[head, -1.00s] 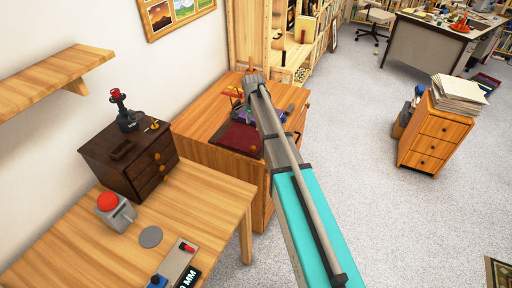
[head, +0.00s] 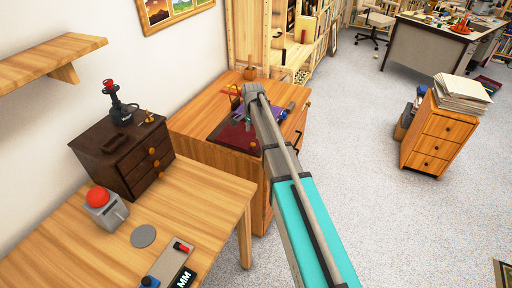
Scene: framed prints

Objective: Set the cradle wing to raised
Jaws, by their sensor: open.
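A flat maroon panel (head: 229,135) lies on the wooden cabinet top (head: 188,124), left of my arm's end. It may be part of the cradle, but I cannot tell which part is the wing or how it is set. A small orange-brown knob (head: 253,146) shows at its right side, close to my arm. Small purple and yellow parts are just behind the panel, partly covered by my arm. My arm reaches over the cabinet from the lower right. My gripper's fingers are hidden behind the arm's far end.
A dark drawer box (head: 125,150) with a black and red device (head: 117,103) stands left on the nearer wooden table (head: 205,205). A red button box (head: 105,205) is also there. A shelf (head: 45,57) juts from the left wall.

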